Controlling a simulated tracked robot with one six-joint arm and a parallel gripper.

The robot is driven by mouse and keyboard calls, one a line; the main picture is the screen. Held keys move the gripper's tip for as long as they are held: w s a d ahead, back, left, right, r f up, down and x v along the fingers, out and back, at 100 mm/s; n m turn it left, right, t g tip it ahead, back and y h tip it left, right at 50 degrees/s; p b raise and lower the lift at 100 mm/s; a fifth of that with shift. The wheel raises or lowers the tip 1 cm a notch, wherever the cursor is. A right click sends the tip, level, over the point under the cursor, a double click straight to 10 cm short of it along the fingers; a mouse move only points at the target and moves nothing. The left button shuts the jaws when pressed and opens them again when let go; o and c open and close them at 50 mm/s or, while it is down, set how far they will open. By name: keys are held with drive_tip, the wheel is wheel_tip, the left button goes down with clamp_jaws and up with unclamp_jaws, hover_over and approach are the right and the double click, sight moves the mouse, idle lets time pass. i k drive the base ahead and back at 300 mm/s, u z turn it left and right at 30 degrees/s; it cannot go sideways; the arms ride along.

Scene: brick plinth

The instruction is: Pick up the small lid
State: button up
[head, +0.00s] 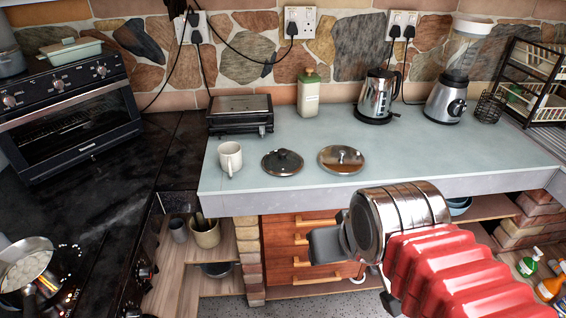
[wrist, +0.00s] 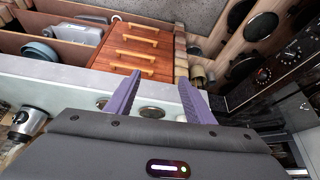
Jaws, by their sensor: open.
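Two round lids lie flat on the pale blue worktop. The dark lid (head: 282,163) with a black knob looks slightly smaller; the shiny silver-brown lid (head: 341,160) is just right of it. Round lid shapes also show in the wrist view between and beside the fingers, partly hidden; I cannot firmly tell which is which. My gripper (wrist: 160,77) is open and empty, its two purple fingers spread apart. In the head view my arm's end is in front of the worktop's front edge, right of the lids and apart from them, with the fingertips not clearly seen.
A white mug (head: 230,158) stands left of the dark lid. Behind are a black grill (head: 240,114), a green-cream canister (head: 308,95), a kettle (head: 378,97) and a blender (head: 447,98). The worktop (head: 440,155) right of the lids is clear. Wooden drawers (head: 305,245) are below.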

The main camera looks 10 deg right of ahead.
sight(282, 162)
drive_tip(key=k, duration=0.6)
drive_tip(key=z, duration=0.1)
drive_tip(key=i, duration=0.65)
drive_tip(key=u, duration=0.55)
drive_tip(key=i, duration=0.8)
drive_tip(key=u, duration=0.55)
